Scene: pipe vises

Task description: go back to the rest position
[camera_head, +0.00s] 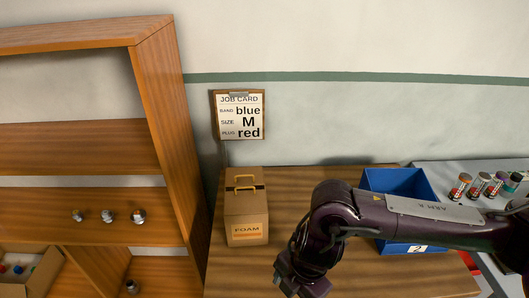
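My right arm comes in from the right and reaches across the wooden table, bending down at its wrist. My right gripper (300,284) is at the bottom edge of the view, over the table (290,200), in front of and to the right of the foam box. Its fingertips are cut off or too dark to read, so I cannot tell whether it is open, shut or holding anything. My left gripper is not in view.
A cardboard FOAM box (246,215) stands on the table. A blue bin (398,182) labelled 2 sits behind my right arm. Several capped tubes (480,183) stand at right. A wooden shelf (170,130) holds metal fittings (107,216). A job card (239,116) hangs above.

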